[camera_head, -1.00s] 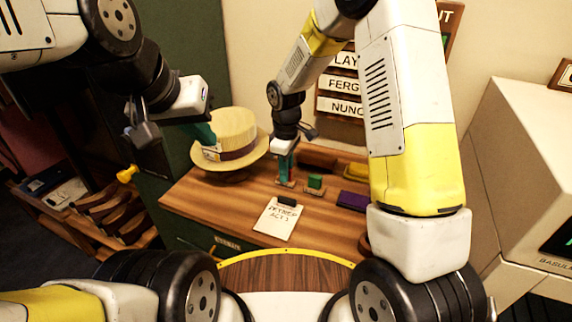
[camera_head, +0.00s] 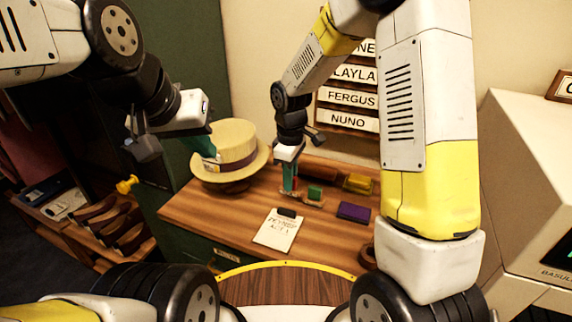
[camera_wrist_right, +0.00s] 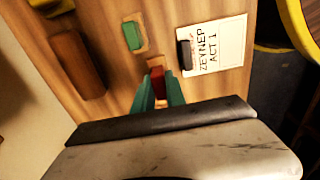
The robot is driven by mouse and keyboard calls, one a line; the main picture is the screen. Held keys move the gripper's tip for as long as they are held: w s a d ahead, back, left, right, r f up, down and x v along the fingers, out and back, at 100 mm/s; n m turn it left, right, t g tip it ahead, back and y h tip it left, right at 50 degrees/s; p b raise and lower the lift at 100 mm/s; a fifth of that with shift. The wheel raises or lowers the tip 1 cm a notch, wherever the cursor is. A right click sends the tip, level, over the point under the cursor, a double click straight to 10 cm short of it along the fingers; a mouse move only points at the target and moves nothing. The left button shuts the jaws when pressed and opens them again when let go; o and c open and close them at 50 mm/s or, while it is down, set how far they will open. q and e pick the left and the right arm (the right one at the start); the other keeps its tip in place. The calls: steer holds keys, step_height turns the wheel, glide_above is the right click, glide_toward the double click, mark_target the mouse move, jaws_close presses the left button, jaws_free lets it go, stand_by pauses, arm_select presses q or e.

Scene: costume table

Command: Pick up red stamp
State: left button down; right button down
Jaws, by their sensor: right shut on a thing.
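The red stamp (camera_wrist_right: 157,82) shows in the right wrist view as a small red block between the teal fingers of my right gripper (camera_wrist_right: 158,92). That gripper is shut on it, with a small wooden pad (camera_wrist_right: 155,62) just beyond. In the head view my right gripper (camera_head: 289,182) points down over the table, left of the green stamp (camera_head: 315,193). The fingers hide most of the red stamp there, and I cannot tell if it is clear of its pad. My left gripper (camera_head: 203,145) is in front of the straw hat, and its finger gap is not clear.
The straw hat (camera_head: 233,134) stands at the table's back left. A paper card (camera_head: 278,232) with a dark stamp (camera_head: 287,212) lies in front. A purple box (camera_head: 354,212), a yellow block (camera_head: 358,183) and a wooden roller (camera_head: 320,168) are to the right. The table (camera_head: 200,210) is bare at front left.

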steer(key=s+d+r, duration=0.1)
steer(key=s+d, duration=0.3)
steer(key=s, duration=0.8)
steer(key=shift+d, duration=0.2)
steer(key=shift+w, duration=0.1)
